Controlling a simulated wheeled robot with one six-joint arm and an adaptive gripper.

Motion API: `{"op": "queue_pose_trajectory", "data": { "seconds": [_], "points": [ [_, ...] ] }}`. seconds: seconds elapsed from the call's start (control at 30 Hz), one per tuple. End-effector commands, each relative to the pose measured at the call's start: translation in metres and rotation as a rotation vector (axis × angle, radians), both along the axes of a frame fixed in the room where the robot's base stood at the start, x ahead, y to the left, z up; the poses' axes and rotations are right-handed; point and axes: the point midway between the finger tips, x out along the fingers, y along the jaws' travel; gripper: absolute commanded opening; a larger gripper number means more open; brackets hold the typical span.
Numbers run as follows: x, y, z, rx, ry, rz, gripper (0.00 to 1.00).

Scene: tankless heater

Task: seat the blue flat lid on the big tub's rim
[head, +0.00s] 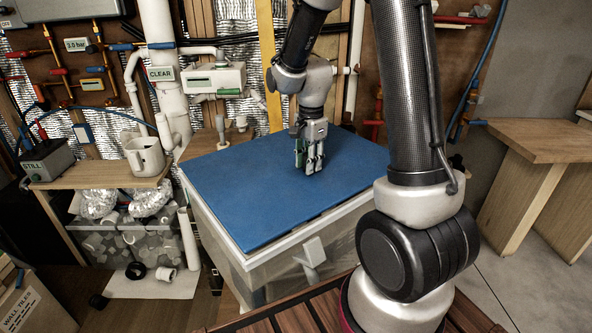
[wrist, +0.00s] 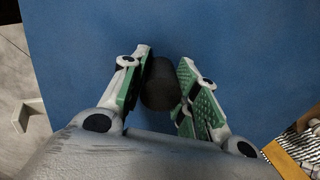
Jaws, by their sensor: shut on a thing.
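The blue flat lid (head: 255,195) lies over the top of the big tub (head: 290,272) in the head view. The tub's pale rim (head: 262,261) shows along the front edge, with a thin dark gap under part of the lid there; I cannot tell whether the lid is fully down. The lid fills most of the wrist view (wrist: 230,55). My gripper (head: 312,168) is above the middle of the lid. In the wrist view my gripper (wrist: 168,85) has its green pads on either side of a dark round knob (wrist: 160,84) on the lid, shut on it.
A wooden shelf (head: 100,180) with a white jug (head: 143,153) stands to the left, above a clear bin of fittings (head: 125,235). A white box (head: 215,78) and pipes are behind the tub. A wooden bench (head: 540,140) is at the right. Slatted wood (head: 290,312) lies in front.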

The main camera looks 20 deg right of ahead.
Motion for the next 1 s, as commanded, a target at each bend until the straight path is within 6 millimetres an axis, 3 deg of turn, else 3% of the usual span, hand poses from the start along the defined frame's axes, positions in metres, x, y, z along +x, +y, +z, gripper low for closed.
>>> {"op": "queue_pose_trajectory", "data": {
  "seconds": [1.0],
  "points": [
    [0.000,0.000,-0.011,0.000,0.000,0.000,0.00]
  ]
}}
